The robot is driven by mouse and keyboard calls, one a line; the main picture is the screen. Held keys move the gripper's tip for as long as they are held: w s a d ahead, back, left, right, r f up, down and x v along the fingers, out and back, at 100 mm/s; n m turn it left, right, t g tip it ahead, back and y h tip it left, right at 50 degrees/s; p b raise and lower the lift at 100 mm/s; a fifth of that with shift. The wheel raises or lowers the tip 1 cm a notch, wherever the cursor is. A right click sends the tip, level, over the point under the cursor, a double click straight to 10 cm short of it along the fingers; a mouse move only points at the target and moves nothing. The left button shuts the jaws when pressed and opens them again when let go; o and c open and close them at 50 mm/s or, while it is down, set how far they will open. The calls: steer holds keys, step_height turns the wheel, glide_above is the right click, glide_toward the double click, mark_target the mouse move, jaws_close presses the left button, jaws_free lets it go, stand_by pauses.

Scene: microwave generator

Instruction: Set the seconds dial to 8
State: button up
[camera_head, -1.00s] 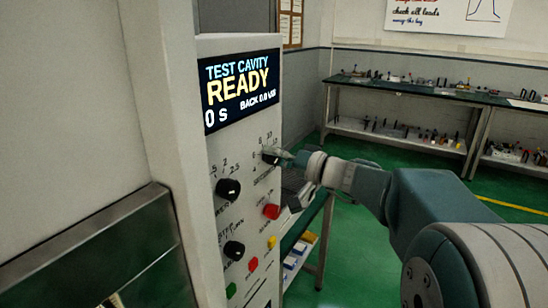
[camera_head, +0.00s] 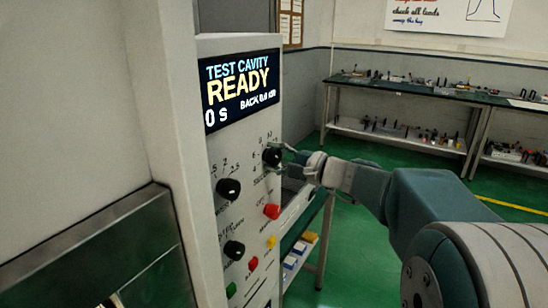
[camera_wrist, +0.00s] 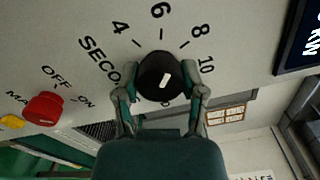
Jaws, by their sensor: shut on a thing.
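The seconds dial (camera_wrist: 158,76) is a round black knob on the pale panel, marked SECONDS with 4, 6, 8 and 10 around its upper side. It also shows in the head view (camera_head: 271,157). A short white mark on its face slants up and right, roughly toward the 8; the exact setting is hard to read. My gripper (camera_wrist: 160,80) is shut on the dial, one finger on each side. The lower numbers are partly hidden by the gripper. The display (camera_head: 240,90) reads TEST CAVITY, READY and 0 S.
Another black knob (camera_head: 228,189) is lower left of the dial, with a third (camera_head: 234,250) below it. A bench (camera_head: 420,92) stands far behind, with green floor between.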

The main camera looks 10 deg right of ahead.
steer(key=m, duration=0.5)
steer(key=shift+f, duration=0.35)
stand_by(0.4)
steer(key=o, duration=1.2)
steer(key=shift+w, duration=0.1)
steer(key=shift+c, duration=0.2)
steer(key=shift+r, duration=0.1)
steer(key=shift+s+d, duration=0.2)
steer(key=shift+d, duration=0.05)
steer(key=v, duration=1.1)
steer(key=shift+s+d, duration=0.15)
